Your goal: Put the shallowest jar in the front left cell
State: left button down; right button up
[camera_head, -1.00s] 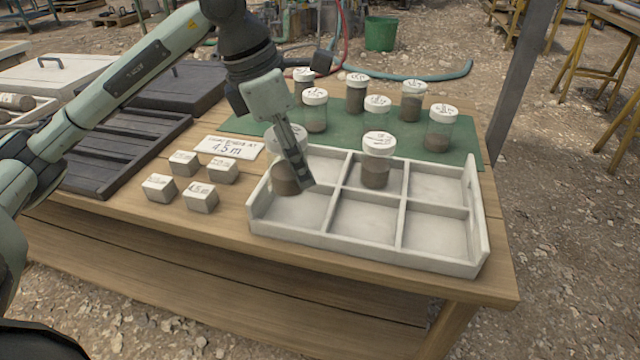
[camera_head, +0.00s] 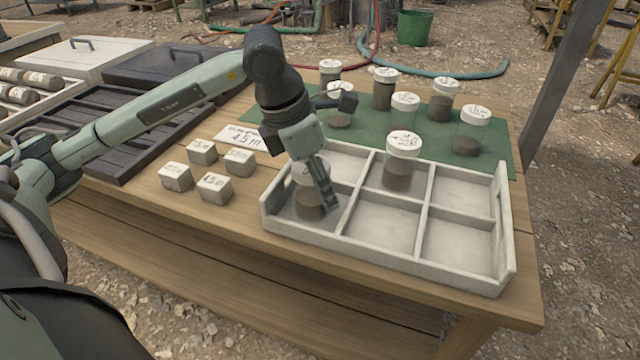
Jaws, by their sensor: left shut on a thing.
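My left gripper (camera_head: 322,188) is shut on a clear jar (camera_head: 308,204) with brown soil in its lower part. The jar is upright at the front left cell of the white tray (camera_head: 395,262); I cannot tell whether it touches the cell floor. The gripper hides part of the jar and its lid. Another white-lidded jar (camera_head: 402,160) stands in the back middle cell. Several more labelled jars, such as this one (camera_head: 471,130), stand on the green mat (camera_head: 500,155) behind the tray. My right gripper is out of view.
Several small labelled blocks (camera_head: 214,187) and a "4.5 m" card (camera_head: 242,137) lie left of the tray. A dark slotted tray (camera_head: 110,125) lies further left. The front middle and both right cells are empty.

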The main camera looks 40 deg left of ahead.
aim_at(302, 167)
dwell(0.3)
pick_arm(q)
jog(key=c, duration=0.7)
grip_release()
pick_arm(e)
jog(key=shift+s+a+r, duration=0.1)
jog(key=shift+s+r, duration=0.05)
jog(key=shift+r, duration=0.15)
pick_arm(q)
jog(key=v, duration=1)
jog(key=shift+r+p, duration=0.35)
jog(key=shift+s+a+r, duration=0.2)
jog(key=shift+s+r, duration=0.1)
jog(key=shift+r, duration=0.35)
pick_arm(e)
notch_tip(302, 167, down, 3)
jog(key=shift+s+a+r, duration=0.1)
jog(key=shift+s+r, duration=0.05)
